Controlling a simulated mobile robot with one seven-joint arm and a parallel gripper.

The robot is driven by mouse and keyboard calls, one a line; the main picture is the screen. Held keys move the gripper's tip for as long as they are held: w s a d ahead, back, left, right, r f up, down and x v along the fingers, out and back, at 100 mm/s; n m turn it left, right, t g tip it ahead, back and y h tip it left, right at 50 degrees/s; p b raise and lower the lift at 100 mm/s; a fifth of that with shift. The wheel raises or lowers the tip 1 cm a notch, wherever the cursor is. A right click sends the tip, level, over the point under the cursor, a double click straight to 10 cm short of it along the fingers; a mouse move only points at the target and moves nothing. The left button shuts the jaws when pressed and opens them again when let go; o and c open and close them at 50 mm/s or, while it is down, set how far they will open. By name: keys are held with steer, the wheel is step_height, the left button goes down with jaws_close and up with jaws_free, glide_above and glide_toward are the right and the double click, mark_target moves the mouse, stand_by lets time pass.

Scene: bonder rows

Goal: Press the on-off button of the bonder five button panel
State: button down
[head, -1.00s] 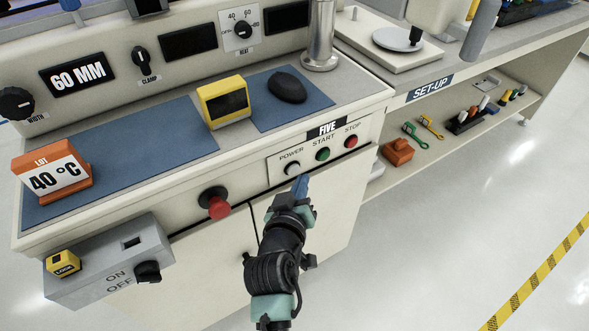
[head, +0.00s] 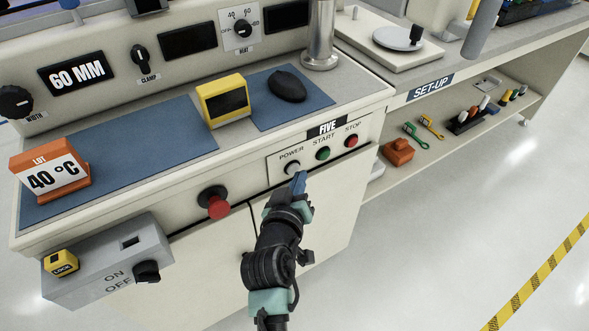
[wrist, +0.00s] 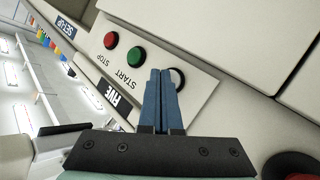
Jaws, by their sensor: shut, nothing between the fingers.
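The FIVE button panel (head: 272,171) is a pale plate on the front of the bonder, with a white POWER button (head: 292,168), a green START button (head: 323,153) and a red STOP button (head: 351,140). In the wrist view the white button (wrist: 177,78) is partly hidden behind my fingertips. My gripper (head: 298,178) is shut and empty, its blue fingers pointing at the panel just below and right of the white button. In the wrist view the fingertips (wrist: 160,72) lie between the green button (wrist: 134,56) and the white one. I cannot tell whether they touch the panel.
A red mushroom button (head: 215,202) sticks out left of the panel. A grey ON/OFF box (head: 90,283) with a black knob hangs further left. A shelf (head: 440,150) with small tools lies to the right. The floor at right is clear.

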steer(key=shift+w+a, duration=0.25)
steer(key=shift+w, duration=0.1)
stand_by(0.6)
steer(key=shift+s, duration=0.1)
steer(key=shift+s+d+p, duration=0.35)
steer(key=shift+s+d, duration=0.15)
steer(key=shift+s, duration=0.1)
steer(key=s+d+p, duration=0.1)
steer(key=s+p, duration=0.1)
steer(key=s+d+p, duration=0.2)
stand_by(0.6)
steer(key=shift+r, duration=0.1)
stand_by(0.6)
